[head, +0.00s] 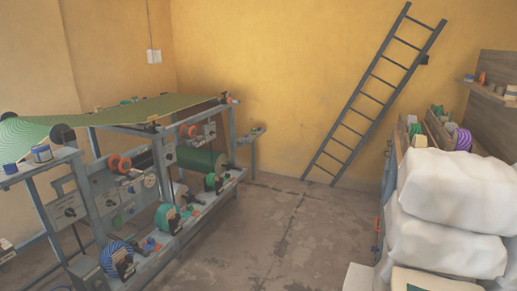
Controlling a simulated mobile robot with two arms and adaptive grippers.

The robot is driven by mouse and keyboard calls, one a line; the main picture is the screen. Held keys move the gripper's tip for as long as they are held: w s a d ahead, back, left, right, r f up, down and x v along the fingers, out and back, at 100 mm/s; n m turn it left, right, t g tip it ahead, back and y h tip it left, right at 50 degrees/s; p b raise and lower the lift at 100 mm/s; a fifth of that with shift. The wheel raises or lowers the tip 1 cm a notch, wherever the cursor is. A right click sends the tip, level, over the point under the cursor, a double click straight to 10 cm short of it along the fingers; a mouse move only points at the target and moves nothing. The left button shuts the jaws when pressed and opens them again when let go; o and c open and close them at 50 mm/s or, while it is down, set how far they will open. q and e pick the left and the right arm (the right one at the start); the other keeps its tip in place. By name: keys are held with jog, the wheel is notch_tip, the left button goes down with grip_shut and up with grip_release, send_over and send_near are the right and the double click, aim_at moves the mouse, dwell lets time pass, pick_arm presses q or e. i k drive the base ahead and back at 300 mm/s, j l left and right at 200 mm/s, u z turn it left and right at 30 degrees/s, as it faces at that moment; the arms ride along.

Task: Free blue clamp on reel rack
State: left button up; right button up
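No blue clamp can be made out for certain from this distance. A metal frame (104,206) with reels on its lower rail stands at the left. A blue reel (116,259) sits at its near end, and a small blue part (151,245) lies beside it next to an orange one. Green reels (167,217) sit farther along the rail. More reels, including a purple one (462,139), stand in a rack (437,127) at the right, partly hidden by white sacks. Neither of my grippers is in view.
White sacks (456,191) are stacked at the right front. A ladder (374,93) leans against the yellow back wall. A green sheet (165,108) stretches over the frame's top. The concrete floor (282,227) between frame and sacks is clear.

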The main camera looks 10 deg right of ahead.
aim_at(373, 249)
jog(key=i+z, duration=0.2)
jog(key=i, duration=0.3)
jog(key=i+z, duration=0.2)
jog(key=i, duration=0.35)
jog(key=i+j+z, duration=0.1)
jog(key=i+z, duration=0.15)
jog(key=i, duration=0.25)
jog(key=i+j+z, duration=0.2)
jog(key=i, duration=0.3)
jog(key=i+z, duration=0.4)
jog(key=i+j+z, duration=0.1)
jog(key=i+z, duration=0.3)
jog(key=i+j+z, duration=0.3)
jog(key=i+z, duration=0.15)
jog(key=i+j+z, duration=0.55)
jog(key=j, duration=0.15)
jog(key=i+j+z, duration=0.15)
jog(key=j, duration=0.15)
